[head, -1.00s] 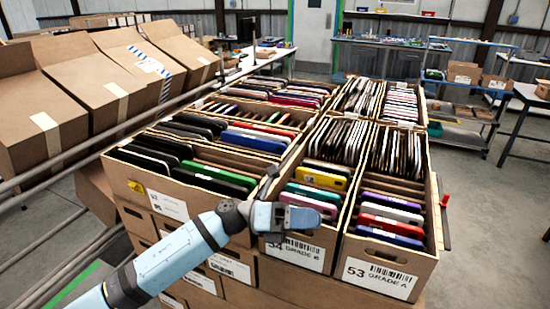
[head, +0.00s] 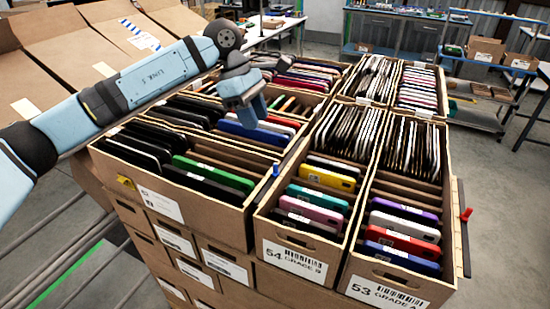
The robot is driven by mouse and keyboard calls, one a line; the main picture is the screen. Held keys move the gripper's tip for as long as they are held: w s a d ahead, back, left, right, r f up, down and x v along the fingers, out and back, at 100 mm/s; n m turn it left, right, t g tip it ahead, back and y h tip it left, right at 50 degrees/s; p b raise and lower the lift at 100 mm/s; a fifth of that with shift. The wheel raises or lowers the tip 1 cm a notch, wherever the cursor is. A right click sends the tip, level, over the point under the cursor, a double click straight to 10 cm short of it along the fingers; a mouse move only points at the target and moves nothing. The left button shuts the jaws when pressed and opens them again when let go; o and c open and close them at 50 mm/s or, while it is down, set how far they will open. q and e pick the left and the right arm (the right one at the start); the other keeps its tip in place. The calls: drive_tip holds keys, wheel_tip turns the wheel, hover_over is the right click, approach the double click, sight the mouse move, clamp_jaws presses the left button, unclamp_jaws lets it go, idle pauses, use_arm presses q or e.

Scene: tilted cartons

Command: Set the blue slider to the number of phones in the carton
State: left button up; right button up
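A small blue slider (head: 276,170) stands upright at the gap between the front-left carton (head: 215,222) and carton 54 (head: 290,245). The front-left carton holds black and green phones. Carton 54 holds yellow, teal, pink and dark phones at its front and a packed row behind. Carton 53 (head: 385,280) holds purple, white, red and blue phones, with more behind. My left gripper (head: 249,117) points down over the phones behind the front-left carton, up and left of the slider and apart from it. Whether its fingers are open is unclear. My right gripper is not in view.
A red slider (head: 466,214) sits on the right side of carton 53. More filled cartons (head: 417,90) stand behind. Tilted brown cartons (head: 40,60) line the left behind metal rails. Grey floor (head: 505,220) is clear at right.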

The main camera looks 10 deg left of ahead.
sight(275, 164)
use_arm(q)
drive_tip(key=p+x, duration=0.2)
drive_tip(key=x, duration=0.9)
drive_tip(key=shift+d, duration=0.15)
drive_tip(key=shift+s+d+f, duration=0.1)
drive_tip(key=shift+d+f, duration=0.1)
drive_tip(key=shift+f, duration=0.4)
clamp_jaws()
